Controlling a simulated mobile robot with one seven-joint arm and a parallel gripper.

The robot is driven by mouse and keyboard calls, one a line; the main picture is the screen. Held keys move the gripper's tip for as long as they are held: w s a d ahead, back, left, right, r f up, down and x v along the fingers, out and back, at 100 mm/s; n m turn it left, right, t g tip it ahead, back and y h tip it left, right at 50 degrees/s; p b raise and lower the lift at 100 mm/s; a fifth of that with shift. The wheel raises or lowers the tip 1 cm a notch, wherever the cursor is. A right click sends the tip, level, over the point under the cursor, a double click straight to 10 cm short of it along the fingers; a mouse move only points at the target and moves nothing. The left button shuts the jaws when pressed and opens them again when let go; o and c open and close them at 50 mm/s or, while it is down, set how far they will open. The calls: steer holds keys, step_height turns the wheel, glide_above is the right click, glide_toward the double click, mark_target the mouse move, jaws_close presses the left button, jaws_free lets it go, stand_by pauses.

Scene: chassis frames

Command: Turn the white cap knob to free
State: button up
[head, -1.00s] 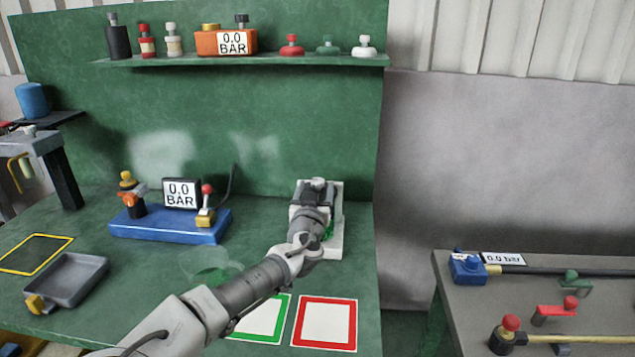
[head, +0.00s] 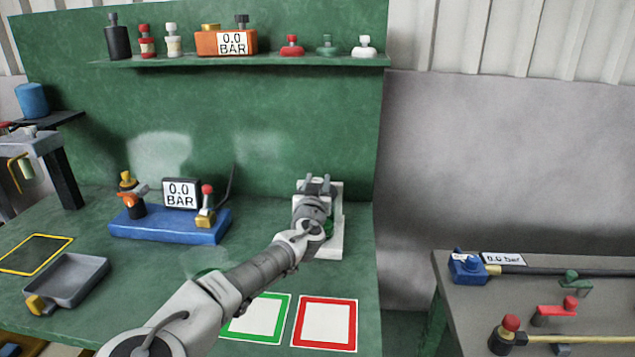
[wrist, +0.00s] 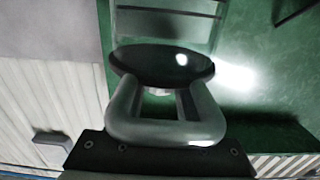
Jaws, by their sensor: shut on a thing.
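My gripper (head: 315,183) is at the white plate (head: 336,240) on the right part of the green bench. It is shut on the white cap knob, which it almost wholly hides in the head view. In the wrist view, my gripper's two grey fingers (wrist: 162,88) reach to a dark round disc (wrist: 165,62). A small pale patch shows between the fingertips there. A green part (head: 329,227) on the plate is partly hidden by my wrist. The knob's turned position cannot be read.
A blue base (head: 170,228) with a 0.0 BAR display (head: 181,193) stands to the left. Green-framed (head: 258,318) and red-framed (head: 325,322) squares lie in front. A shelf (head: 290,61) above holds several knobs and parts. A grey tray (head: 68,280) lies at far left.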

jaws_close()
steer(key=shift+d+n+y+b, duration=0.1)
steer(key=shift+n+y+b, duration=0.8)
steer(key=shift+y, duration=0.5)
steer(key=shift+n+g+y+b, duration=0.4)
steer(key=shift+n+y+b, duration=0.7)
steer(key=shift+y+b, duration=0.45)
steer(key=shift+n+g+y+b, duration=0.4)
steer(key=shift+n+g+y, duration=0.7)
steer(key=shift+y, duration=0.85)
steer(key=n+g+y+p, duration=0.1)
steer(key=y, duration=0.1)
steer(key=n+g+y+p, duration=0.1)
steer(key=n+y, duration=0.1)
steer(key=shift+r+n+g, duration=0.2)
steer(key=shift+n+g, duration=0.1)
steer(key=shift+g, duration=0.1)
steer(key=n+g+y+p, duration=0.2)
steer(key=g+p, duration=0.1)
steer(key=shift+w+n, duration=0.1)
steer(key=shift+n, duration=0.2)
steer(key=shift+f+n+g+y+p, duration=0.15)
steer(key=shift+n+g+y+p, duration=0.95)
steer(key=shift+g, duration=0.9)
steer(key=shift+f+n+g+y+p, duration=0.25)
steer(key=shift+n+g+p, duration=0.55)
steer(key=shift+n+g, duration=0.95)
steer(key=shift+g, duration=0.65)
